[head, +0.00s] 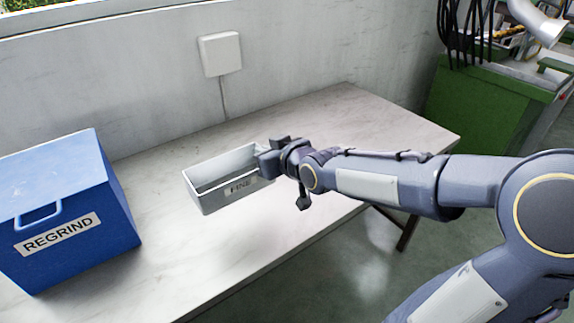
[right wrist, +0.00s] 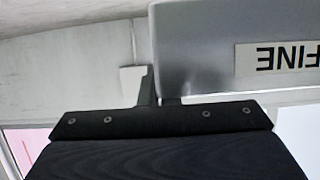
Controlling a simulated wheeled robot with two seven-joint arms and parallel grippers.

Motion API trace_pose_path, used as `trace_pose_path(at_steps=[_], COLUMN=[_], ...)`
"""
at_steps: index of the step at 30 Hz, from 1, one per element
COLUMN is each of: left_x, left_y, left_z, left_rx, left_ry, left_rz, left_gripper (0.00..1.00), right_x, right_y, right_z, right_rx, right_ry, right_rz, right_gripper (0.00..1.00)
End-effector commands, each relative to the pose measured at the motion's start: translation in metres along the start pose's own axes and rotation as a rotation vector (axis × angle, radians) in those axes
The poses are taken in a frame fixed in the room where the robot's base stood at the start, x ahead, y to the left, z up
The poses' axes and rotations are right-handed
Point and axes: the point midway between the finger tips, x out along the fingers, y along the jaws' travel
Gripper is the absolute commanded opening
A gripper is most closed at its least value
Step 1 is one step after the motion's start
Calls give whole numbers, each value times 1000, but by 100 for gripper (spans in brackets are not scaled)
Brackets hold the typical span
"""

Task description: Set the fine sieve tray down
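The fine sieve tray (head: 222,198) is a light grey open box with a dark grey inside and a FINE label. It is over the middle of the table in the head view; I cannot tell whether its base touches the tabletop. My right gripper (head: 268,162) is at its right end, shut on that end wall. In the right wrist view the tray (right wrist: 205,45) shows upside down at the top right, next to the fingers (right wrist: 158,92); the fingertips are partly hidden by it. My left gripper is not in view.
A blue REGRIND bin (head: 62,205) stands on the table's left part. The pale tabletop (head: 330,115) is clear behind and in front of the tray. A wall with a white box (head: 220,54) is behind. Green machinery (head: 485,110) stands beyond the table's right end.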

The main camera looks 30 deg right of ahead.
Motion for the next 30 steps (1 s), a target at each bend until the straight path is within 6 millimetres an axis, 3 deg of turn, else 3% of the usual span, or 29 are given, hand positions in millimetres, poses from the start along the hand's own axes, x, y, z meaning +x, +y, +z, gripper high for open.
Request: trace_pose_path(at_steps=[8, 11, 18, 26, 30], left_x=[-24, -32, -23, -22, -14], left_y=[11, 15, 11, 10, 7], left_z=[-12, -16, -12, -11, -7], left_rx=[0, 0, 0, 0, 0], left_ry=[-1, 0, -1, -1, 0], left_rz=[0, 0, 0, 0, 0], left_gripper=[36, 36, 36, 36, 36], right_x=[13, 24, 52, 62, 72], right_y=[25, 47, 76, 88, 91], right_z=[4, 12, 48, 59, 79], right_rx=[1, 4, 2, 0, 2], right_ry=[-7, -9, -4, -3, -4], right_rz=[-1, 3, 0, 0, -3], right_gripper=[0, 0, 0, 0, 0])
